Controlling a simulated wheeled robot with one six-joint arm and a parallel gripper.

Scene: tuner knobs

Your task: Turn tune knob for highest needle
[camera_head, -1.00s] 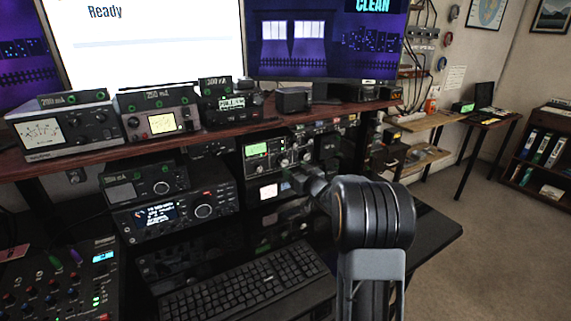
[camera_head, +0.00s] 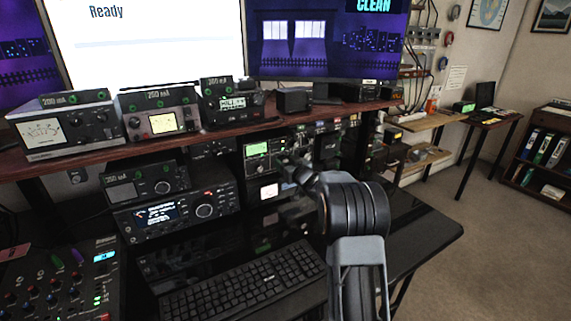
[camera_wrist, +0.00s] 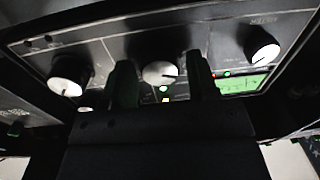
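In the head view, a dark radio unit with a lit green display (camera_head: 256,148) stands below the upper shelf. My gripper (camera_head: 297,172) reaches to its front right side, where my arm hides some of its knobs. In the wrist view the unit's front appears upside down, with the green display (camera_wrist: 243,83) at right. My gripper (camera_wrist: 162,82) is open, its two dark fingers apart. A pale round knob (camera_wrist: 160,73) shows between them; contact cannot be told. Another knob is at left (camera_wrist: 68,76) and one at right (camera_wrist: 262,46). No needle is readable on this unit.
A radio (camera_head: 176,212) sits left of the unit. A keyboard (camera_head: 243,285) and a mixer (camera_head: 62,280) lie on the desk in front.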

